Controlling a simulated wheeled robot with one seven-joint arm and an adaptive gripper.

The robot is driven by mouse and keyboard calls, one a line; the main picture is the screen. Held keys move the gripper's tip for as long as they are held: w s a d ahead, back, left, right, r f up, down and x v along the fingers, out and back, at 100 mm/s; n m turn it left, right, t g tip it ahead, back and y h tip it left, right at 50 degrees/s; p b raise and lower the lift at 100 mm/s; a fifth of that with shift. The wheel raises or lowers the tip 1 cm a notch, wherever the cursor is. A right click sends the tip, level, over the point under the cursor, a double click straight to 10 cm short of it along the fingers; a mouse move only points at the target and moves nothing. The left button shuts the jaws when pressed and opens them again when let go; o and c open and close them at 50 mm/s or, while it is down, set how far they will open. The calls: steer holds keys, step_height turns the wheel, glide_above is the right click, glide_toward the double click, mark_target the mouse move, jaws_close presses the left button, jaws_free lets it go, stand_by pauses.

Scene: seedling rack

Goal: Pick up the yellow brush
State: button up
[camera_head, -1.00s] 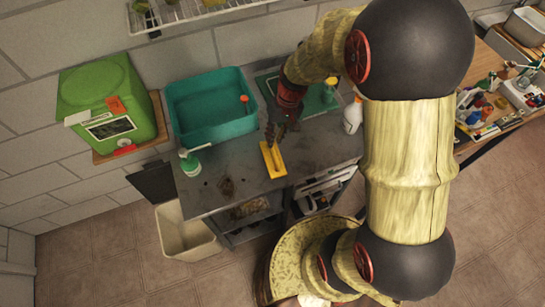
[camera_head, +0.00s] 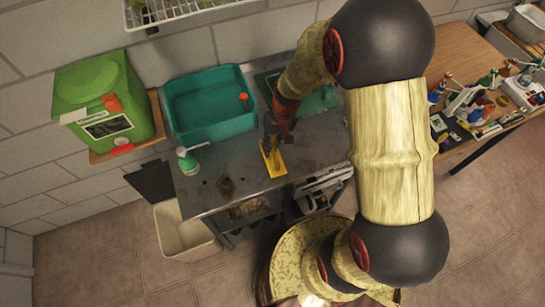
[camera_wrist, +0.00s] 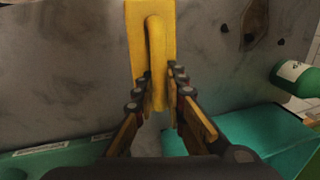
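The yellow brush (camera_head: 274,165) lies on the grey metal worktop, near its front edge. In the wrist view the brush (camera_wrist: 133,12) has a flat yellow base with a raised, bar-like handle. My gripper (camera_head: 270,143) is low over the far end of the brush. In the wrist view my gripper (camera_wrist: 158,86) is open, with one finger on each side of the handle. I cannot tell whether the fingers touch the brush. The far end of the brush is partly hidden by the gripper in the head view.
A teal tub (camera_head: 210,107) stands behind on the worktop (camera_head: 225,172). A green-white bottle (camera_head: 188,162) stands at left. A green box (camera_head: 105,95) sits on a wooden shelf. A beige bin (camera_head: 183,232) is below at left. Cluttered wooden table (camera_head: 465,60) at right.

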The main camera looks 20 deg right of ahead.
jaws_close()
steer(key=shift+r, duration=0.6)
step_height(320, 180, up, 2)
steer(key=shift+r+p, duration=0.25)
steer(key=shift+p, duration=0.25)
steer(key=s+r, duration=0.2)
steer(key=s+r+p, duration=0.1)
steer(key=s+r, duration=0.1)
steer(key=r, duration=0.1)
steer(key=shift+s+r, duration=0.25)
steer(key=shift+s, duration=0.15)
steer(key=s+r+p, duration=0.1)
steer(key=s+r, duration=0.2)
steer(key=s, duration=0.6)
steer(key=shift+r, duration=0.4)
steer(key=shift+s, duration=0.1)
